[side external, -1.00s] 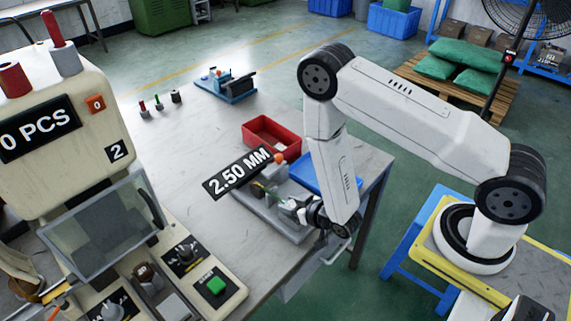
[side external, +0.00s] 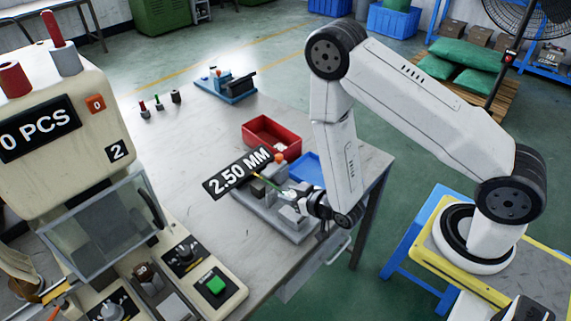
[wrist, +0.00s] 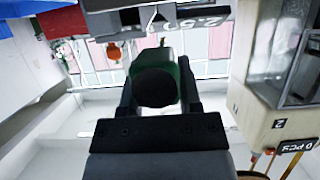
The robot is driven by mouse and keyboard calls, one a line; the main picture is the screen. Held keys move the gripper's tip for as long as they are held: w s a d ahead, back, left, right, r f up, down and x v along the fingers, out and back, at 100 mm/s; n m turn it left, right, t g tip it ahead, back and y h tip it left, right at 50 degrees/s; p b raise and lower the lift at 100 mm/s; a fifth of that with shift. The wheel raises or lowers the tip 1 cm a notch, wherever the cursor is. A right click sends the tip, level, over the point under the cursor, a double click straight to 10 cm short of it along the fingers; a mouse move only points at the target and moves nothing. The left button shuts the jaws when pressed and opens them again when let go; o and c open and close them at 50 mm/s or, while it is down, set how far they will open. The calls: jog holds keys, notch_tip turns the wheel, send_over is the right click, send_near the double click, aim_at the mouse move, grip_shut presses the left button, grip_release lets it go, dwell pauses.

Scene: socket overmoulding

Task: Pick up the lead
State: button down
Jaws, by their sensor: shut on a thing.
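The lead (side external: 265,181) shows in the side view as a thin green and yellowish line running up-left from my gripper (side external: 288,195), tilted, over the grey fixture (side external: 252,203). My gripper is shut on it just above the fixture. In the wrist view my gripper (wrist: 158,95) has its two dark fingers on either side of a dark round end with a green body behind it, apparently the lead (wrist: 143,65). I cannot tell from the side view whether the lead still touches the fixture. The fingertips are small and partly hidden.
A 2.50 MM display (side external: 238,173) stands at the fixture's far-left side. A red bin (side external: 258,140) and a blue tray (side external: 304,168) lie behind. The moulding machine (side external: 62,140) stands at left.

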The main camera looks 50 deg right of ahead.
jog(key=shift+r, duration=3.2)
